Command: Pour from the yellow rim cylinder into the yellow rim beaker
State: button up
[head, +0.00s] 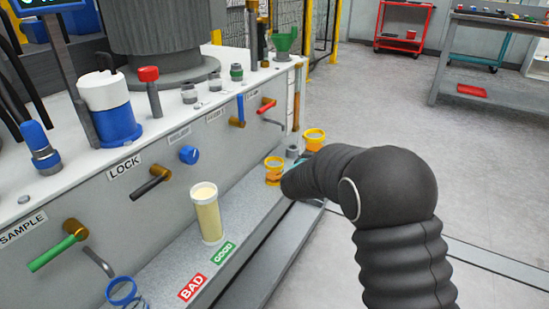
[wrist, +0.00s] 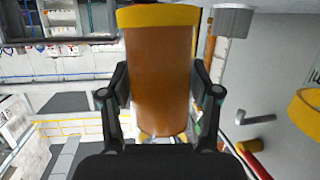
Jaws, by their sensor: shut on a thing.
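My gripper (wrist: 160,105) is shut on the yellow rim cylinder (wrist: 160,60), one finger on each side of its amber-brown body, with the rim up in the wrist view. In the head view the cylinder (head: 274,163) shows just left of the arm's dark end, and my fingers are mostly hidden. A second yellow-rimmed vessel, seemingly the yellow rim beaker (head: 314,134), stands behind and to the right, partly hidden by my arm. A yellow rim (wrist: 305,112) also shows at the right edge of the wrist view, apart from the cylinder.
A pale yellow-filled cylinder (head: 208,215) stands on the grey ledge (head: 255,205) near the BAD and GOOD labels. A blue ring (head: 121,291) sits nearer. Handles, such as the green one (head: 57,253), stick out from the panel. Open floor lies right.

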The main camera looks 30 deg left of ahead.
aim_at(317, 142)
jog(key=shift+w+m, duration=0.1)
jog(key=shift+m, duration=0.2)
jog(key=shift+d+r+g+p, duration=0.1)
jog(key=shift+r+g+p, duration=0.1)
jog(key=shift+g+p, duration=0.1)
notch_tip(317, 142, up, 4)
jog(key=p, duration=0.4)
jog(key=shift+r, duration=0.75)
